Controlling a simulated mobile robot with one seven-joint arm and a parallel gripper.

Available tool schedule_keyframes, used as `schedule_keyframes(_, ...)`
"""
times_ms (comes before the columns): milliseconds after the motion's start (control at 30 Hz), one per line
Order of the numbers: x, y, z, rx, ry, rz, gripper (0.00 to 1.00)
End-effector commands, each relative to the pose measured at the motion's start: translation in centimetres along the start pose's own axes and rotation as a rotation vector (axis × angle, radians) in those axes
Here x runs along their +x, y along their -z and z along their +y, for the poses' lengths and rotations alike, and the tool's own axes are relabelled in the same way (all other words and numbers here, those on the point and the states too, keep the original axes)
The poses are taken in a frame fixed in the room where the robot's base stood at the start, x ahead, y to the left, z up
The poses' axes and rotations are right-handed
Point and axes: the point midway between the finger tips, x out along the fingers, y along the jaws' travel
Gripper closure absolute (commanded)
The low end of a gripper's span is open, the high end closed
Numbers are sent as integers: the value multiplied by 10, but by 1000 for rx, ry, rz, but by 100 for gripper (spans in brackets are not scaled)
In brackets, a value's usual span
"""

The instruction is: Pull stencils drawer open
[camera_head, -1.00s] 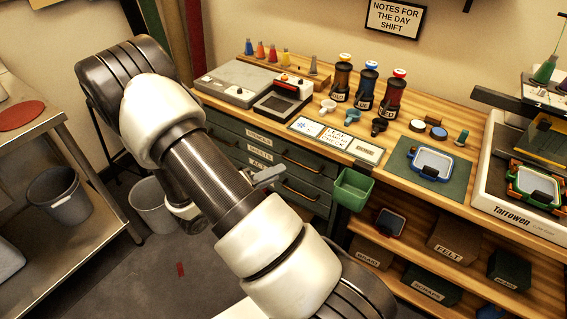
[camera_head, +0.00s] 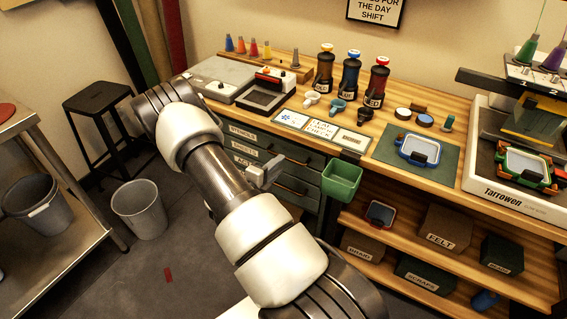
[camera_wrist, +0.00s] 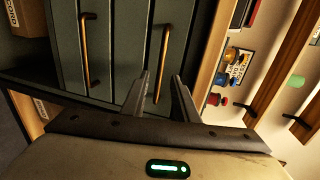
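The stencils drawer (camera_head: 243,132) is the top one in a dark green drawer unit under the wooden worktop. It looks closed, flush with the drawers below. In the wrist view, turned sideways, its copper bar handle (camera_wrist: 163,58) is the one nearer the worktop edge. My gripper (camera_wrist: 161,78) is open, its two fingers pointing at the drawer fronts. The handle shows between the fingers in the picture; I cannot tell whether they reach around it. In the head view my gripper (camera_head: 272,168) is in front of the drawers, and my arm hides part of them.
A lower drawer's handle (camera_wrist: 86,50) is left in the wrist view. A green bin (camera_head: 342,181) hangs at the worktop's front edge, right of the drawers. A grey bucket (camera_head: 139,209) and black stool (camera_head: 98,110) stand left. Bottles (camera_head: 349,77) stand on the worktop.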

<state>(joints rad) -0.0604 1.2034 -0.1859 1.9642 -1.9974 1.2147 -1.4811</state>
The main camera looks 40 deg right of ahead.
Motion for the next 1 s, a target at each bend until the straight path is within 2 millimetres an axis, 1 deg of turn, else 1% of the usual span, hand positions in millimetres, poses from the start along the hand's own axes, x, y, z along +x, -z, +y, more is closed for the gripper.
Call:
schedule_keyframes(33,11,1,1,2,1,2,73)
schedule_keyframes(100,22,1,1,2,1,3,73)
schedule_keyframes(233,36,1,1,1,0,2,73)
schedule_keyframes(400,43,0,0,0,0,0,73)
schedule_keyframes(633,44,0,0,0,0,0,73)
schedule_keyframes(667,44,0,0,0,0,0,76)
schedule_keyframes(800,43,0,0,0,0,0,100)
schedule_keyframes(1000,43,0,0,0,0,0,100)
